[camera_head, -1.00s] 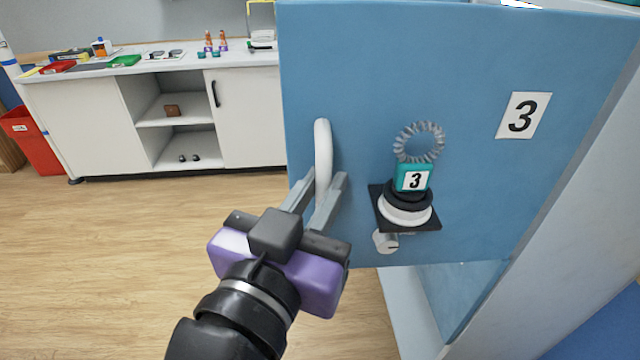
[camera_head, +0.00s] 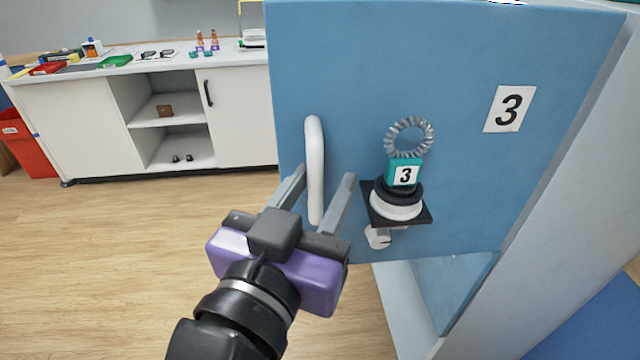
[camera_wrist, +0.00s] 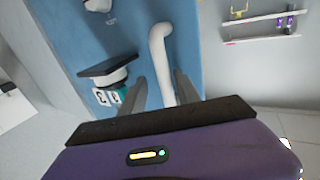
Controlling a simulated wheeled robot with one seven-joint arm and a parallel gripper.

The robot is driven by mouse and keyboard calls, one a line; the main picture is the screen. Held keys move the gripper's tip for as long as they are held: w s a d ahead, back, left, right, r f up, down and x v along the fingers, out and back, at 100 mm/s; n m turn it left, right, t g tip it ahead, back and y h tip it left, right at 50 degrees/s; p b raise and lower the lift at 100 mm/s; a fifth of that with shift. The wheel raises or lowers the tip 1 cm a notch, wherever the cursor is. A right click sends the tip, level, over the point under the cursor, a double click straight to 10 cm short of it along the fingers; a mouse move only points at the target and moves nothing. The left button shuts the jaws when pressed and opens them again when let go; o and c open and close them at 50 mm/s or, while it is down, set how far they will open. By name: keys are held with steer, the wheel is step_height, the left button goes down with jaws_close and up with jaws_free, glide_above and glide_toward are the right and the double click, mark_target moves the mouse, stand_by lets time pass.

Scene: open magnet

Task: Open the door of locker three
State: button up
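The blue door of locker three (camera_head: 450,90) stands swung open from the locker, with a number 3 label (camera_head: 509,109) near its hinge side. Its white vertical handle (camera_head: 315,165) is near the door's free edge. My gripper (camera_head: 322,182) is open, with one finger on each side of the handle and gaps visible between fingers and handle. The wrist view also shows the handle (camera_wrist: 161,60) between the two spread fingers. A black and white lock with a teal number 3 tag (camera_head: 404,173) and a grey coil ring (camera_head: 409,137) sits right of the handle.
The locker's pale side wall (camera_head: 540,200) stands at the right. A white counter (camera_head: 80,125) with shelves and small items is at the back left, beside a red bin (camera_head: 28,145). The wooden floor (camera_head: 130,240) at left is clear.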

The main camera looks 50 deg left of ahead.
steer(key=b+v, duration=0.1)
steer(key=v, duration=0.6)
steer(key=shift+s+d, duration=0.2)
steer(key=shift+s, duration=0.15)
steer(key=s+a+r+n+y, duration=0.3)
steer(key=r+y, duration=0.1)
steer(key=w+d+f+m+t+h, duration=0.1)
steer(key=w+d+f, duration=0.2)
steer(key=d+f, duration=0.7)
steer(key=w+d+f+m+h, duration=0.1)
steer(key=w+d+f, duration=0.2)
steer(key=d+f, duration=0.7)
steer(key=s+d+f+m+h, duration=0.2)
steer(key=s+d+f+h, duration=0.2)
steer(key=d, duration=0.4)
steer(key=s+d+f+m+h, duration=0.3)
steer(key=s+d+h, duration=0.1)
steer(key=d, duration=0.4)
steer(key=s+d+f+m+g+h, duration=0.1)
steer(key=s+d+f+m+h, duration=0.1)
steer(key=d, duration=0.7)
step_height(320, 180, down, 3)
steer(key=shift+s+r+m+h, duration=0.2)
steer(key=shift+s+m+h, duration=0.1)
steer(key=shift+s+h, duration=0.75)
